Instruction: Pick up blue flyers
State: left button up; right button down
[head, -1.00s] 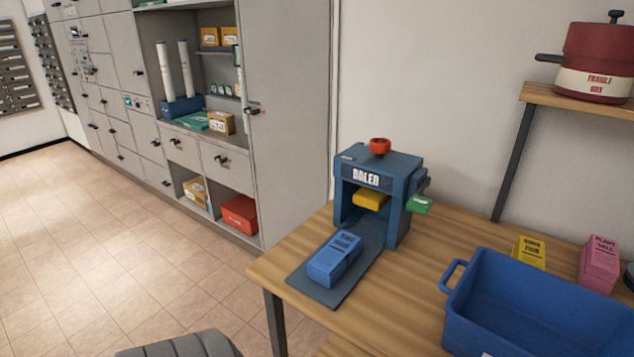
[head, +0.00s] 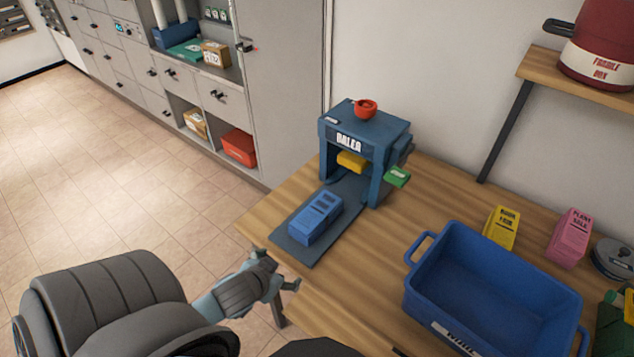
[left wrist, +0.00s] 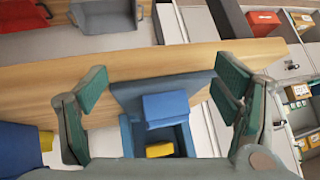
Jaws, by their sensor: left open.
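The blue flyers (head: 315,218) are a blue stack lying on the dark feed plate (head: 291,248) in front of the blue baler (head: 368,133), on the wooden table. In the left wrist view the blue flyers (left wrist: 166,107) show between my open fingers, some distance beyond them. My left gripper (head: 275,268) is open and empty by the table's near left edge, short of the flyers. It also fills the sides of the left wrist view (left wrist: 155,110). My right gripper is not in view.
A blue bin (head: 428,300) stands on the table at the right. Behind it are yellow flyers (head: 501,229) and pink flyers (head: 569,240). A yellow block (head: 352,162) sits inside the baler. A red pot (head: 605,50) stands on a shelf. Bare tabletop lies between baler and bin.

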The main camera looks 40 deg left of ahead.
pick_arm(q)
jog(key=w+a+r+t, duration=0.2)
jog(key=w+r, duration=0.2)
jog(key=r, duration=0.3)
jog(key=t+h, duration=0.2)
jog(key=t, duration=0.1)
send_near(324, 203)
jog(key=b, duration=0.2)
jog(key=w+a+b, duration=0.1)
jog(key=b, duration=0.2)
jog(key=shift+w+f+m+h+b, duration=0.1)
jog(key=shift+f+m+h+b, duration=0.2)
jog(key=shift+f, duration=0.05)
jog(key=b+x, duration=0.1)
jog(key=x, duration=0.1)
jog(key=b+x, duration=0.1)
jog(key=x, duration=0.2)
jog(key=b+x, duration=0.1)
jog(key=x, duration=0.2)
jog(key=shift+w+d+f, duration=0.1)
jog(key=shift+d, duration=0.15)
jog(key=shift+w, duration=0.2)
jog(key=shift+r, duration=0.2)
jog(key=c, duration=1.8)
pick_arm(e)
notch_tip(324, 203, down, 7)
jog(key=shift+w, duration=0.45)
